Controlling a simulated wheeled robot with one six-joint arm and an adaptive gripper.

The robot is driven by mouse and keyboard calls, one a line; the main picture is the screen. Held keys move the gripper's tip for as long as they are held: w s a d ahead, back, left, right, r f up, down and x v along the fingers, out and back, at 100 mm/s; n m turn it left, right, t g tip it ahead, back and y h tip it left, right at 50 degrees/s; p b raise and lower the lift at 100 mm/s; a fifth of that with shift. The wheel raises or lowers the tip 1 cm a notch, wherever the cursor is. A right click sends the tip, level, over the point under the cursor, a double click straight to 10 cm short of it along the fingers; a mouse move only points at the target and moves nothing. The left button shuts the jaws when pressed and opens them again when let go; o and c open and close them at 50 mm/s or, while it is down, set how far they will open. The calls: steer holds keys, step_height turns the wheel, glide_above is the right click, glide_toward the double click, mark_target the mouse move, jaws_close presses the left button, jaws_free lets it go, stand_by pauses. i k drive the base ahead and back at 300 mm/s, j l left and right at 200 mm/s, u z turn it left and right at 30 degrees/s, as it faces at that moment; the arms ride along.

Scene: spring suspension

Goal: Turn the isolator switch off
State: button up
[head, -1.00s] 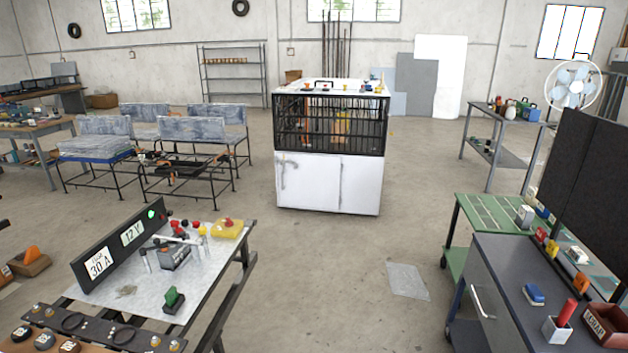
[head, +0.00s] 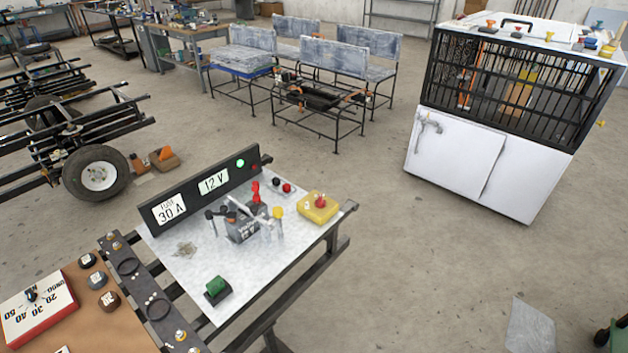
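No part is clearly labelled as the isolator switch. On the grey-topped bench (head: 190,262) in the head view stands a yellow box (head: 309,213) with a red knob (head: 320,201) on top, which may be the isolator. A green switch (head: 216,287) on a dark base sits near the front edge. Between them is a dark grey block (head: 241,232) with rod-like parts, and a red piece (head: 256,192) behind it. A black panel reads 30 A (head: 172,208) and 12 V (head: 213,181), with a lit green lamp (head: 240,163). My gripper is not in view.
A brown board with a red-and-white dial box (head: 38,308) lies at front left. A wheeled frame (head: 70,140) stands at left. A white cabinet with a barred cage (head: 470,165) stands at back right. Open floor lies between bench and cabinet.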

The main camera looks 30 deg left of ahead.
mark_target(320, 203)
steer(key=i+u, duration=0.35)
steer(key=i+l+u, duration=0.1)
steer(key=i+u, duration=0.25)
steer(key=i+l+u, duration=0.2)
steer(key=i+u, duration=0.35)
steer(key=j+z, duration=0.85)
steer(key=l, duration=0.1)
